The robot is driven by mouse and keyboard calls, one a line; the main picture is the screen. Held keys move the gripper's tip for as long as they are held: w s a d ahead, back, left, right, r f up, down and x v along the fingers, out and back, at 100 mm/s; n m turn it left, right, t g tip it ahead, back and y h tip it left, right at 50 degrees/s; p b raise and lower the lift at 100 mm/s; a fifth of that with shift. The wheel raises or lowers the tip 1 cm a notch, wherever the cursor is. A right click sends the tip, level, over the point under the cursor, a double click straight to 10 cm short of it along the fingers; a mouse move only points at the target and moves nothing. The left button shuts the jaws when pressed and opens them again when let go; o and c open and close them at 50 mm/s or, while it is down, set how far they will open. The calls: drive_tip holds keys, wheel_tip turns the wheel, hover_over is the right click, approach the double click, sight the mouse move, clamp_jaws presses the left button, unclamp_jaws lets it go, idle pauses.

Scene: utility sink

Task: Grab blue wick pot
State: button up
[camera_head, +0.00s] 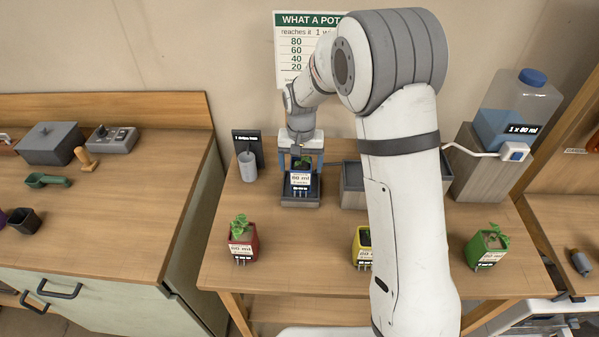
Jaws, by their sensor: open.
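The blue wick pot (300,190) sits upright on a dark grey stand (300,204) at the back of the middle table. It bears a white label that appears to read 80 ml, and a bit of green plant shows above it. My gripper (301,166) points down right over the pot, with its two fingers apart on the left and right of the plant. The gripper is open. Whether the fingers touch the pot cannot be told from this view.
A red pot (242,245), a partly hidden yellow pot (362,248) and a green pot (487,250) stand along the table's front. A grey cup (247,167) is left of the stand, a grey bin (353,187) right. A water tank (512,112) stands back right.

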drive_tip(key=shift+f, duration=0.3)
drive_tip(key=shift+c, duration=0.4)
drive_tip(key=shift+r, duration=0.1)
drive_tip(key=c, duration=1.2)
